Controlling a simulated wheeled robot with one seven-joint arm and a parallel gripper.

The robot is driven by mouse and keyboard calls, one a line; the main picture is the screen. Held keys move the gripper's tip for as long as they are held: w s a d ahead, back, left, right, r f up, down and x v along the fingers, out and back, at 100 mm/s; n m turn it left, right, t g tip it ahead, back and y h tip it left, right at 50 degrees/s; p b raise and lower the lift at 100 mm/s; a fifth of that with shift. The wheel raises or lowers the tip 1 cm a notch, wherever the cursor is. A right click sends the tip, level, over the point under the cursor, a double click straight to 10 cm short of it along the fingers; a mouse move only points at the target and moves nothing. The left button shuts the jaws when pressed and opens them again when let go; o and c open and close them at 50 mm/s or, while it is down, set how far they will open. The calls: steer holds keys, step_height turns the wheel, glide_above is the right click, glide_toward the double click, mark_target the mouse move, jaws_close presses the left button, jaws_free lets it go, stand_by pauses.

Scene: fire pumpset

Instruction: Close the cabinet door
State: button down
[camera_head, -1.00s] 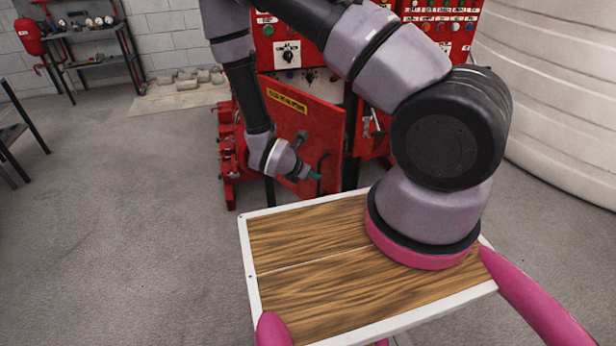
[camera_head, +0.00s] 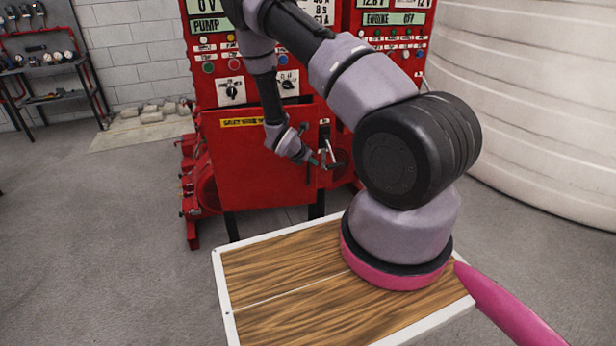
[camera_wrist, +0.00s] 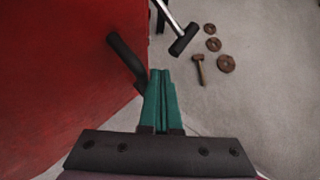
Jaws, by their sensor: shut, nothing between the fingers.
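The red cabinet door (camera_head: 245,170) with a yellow label faces me on the front of the pump cabinet. In the wrist view the door (camera_wrist: 60,75) fills the left side, with its black handle (camera_wrist: 124,58) just ahead and left of the fingertips. My gripper (camera_head: 316,162) is at the door's right side. In the wrist view its green fingers (camera_wrist: 160,75) are together with nothing between them, close beside the door. I cannot tell whether they touch it. Whether the door sits flush is also unclear.
A metal T-shaped lever (camera_wrist: 178,32) lies ahead of the fingers. A hammer (camera_wrist: 198,68) and brown discs (camera_wrist: 226,63) are on the floor. A large white tank (camera_head: 540,110) stands at right, a shelf (camera_head: 50,75) at far left. The left floor is open.

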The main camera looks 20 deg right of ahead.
steer(key=w+d+n+t, duration=0.1)
steer(key=w+d, duration=0.1)
steer(key=w, duration=0.5)
steer(key=shift+w+n+y, duration=0.15)
steer(key=shift+n+y, duration=0.15)
steer(key=shift+y, duration=0.1)
steer(key=shift+d, duration=0.1)
